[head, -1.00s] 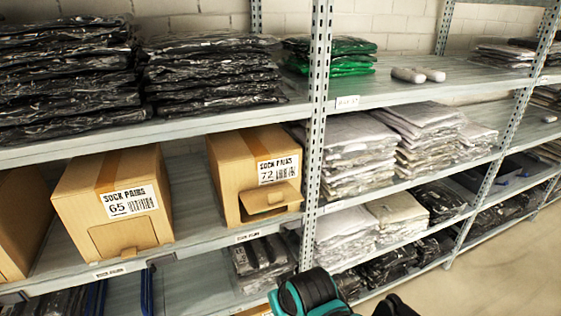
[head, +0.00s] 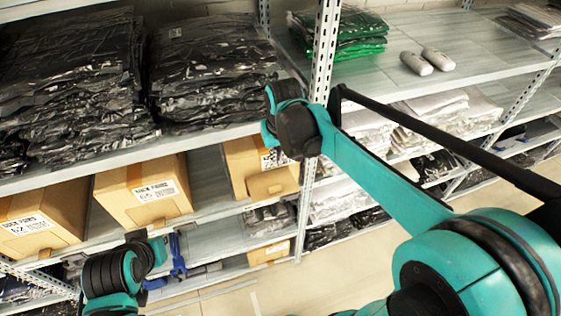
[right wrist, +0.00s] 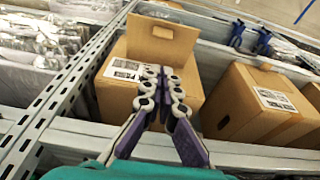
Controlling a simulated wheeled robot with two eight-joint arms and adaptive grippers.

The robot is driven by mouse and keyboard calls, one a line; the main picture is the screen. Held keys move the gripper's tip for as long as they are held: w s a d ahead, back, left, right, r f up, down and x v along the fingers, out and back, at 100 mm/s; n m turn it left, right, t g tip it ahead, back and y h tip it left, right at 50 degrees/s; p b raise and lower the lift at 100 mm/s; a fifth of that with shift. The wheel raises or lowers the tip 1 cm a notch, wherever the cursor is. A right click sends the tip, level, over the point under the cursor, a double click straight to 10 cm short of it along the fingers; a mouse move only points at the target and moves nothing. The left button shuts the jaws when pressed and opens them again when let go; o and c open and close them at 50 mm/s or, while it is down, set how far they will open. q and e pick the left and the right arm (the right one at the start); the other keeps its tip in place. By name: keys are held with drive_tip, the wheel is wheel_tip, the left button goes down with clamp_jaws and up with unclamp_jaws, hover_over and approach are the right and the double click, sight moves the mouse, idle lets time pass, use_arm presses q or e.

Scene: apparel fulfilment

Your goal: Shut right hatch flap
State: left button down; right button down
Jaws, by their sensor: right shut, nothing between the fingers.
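The right-hand carton (head: 240,160) stands on the middle shelf beside the metal upright. Its hatch flap (head: 272,183) is open and juts out from the box front. In the right wrist view the carton (right wrist: 116,98) is straight ahead, and its flap (right wrist: 160,42) stands out at the top of the picture. My right gripper (right wrist: 161,72) is shut and empty, with its fingertips in front of the carton close to the flap's base; I cannot tell whether they touch. In the head view my right arm reaches in front of the upright and its fingers are hidden. My left gripper's fingers do not show.
Two more cartons (head: 135,195) (head: 40,225) stand to the left on the same shelf. A metal upright (head: 322,75) is close on the right. Black bagged garments (head: 210,85) fill the shelf above. Blue items (head: 177,255) lie on the shelf below.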

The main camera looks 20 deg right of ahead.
hover_over(276, 187)
drive_tip(key=x, duration=0.4)
drive_tip(key=s+x, duration=0.1)
drive_tip(key=x, duration=0.3)
drive_tip(key=s+x, duration=0.1)
drive_tip(key=x, duration=0.3)
drive_tip(key=shift+s+f, duration=0.25)
drive_tip(key=shift+f, duration=0.05)
drive_tip(key=shift+s+f, duration=0.1)
drive_tip(key=shift+f, duration=0.45)
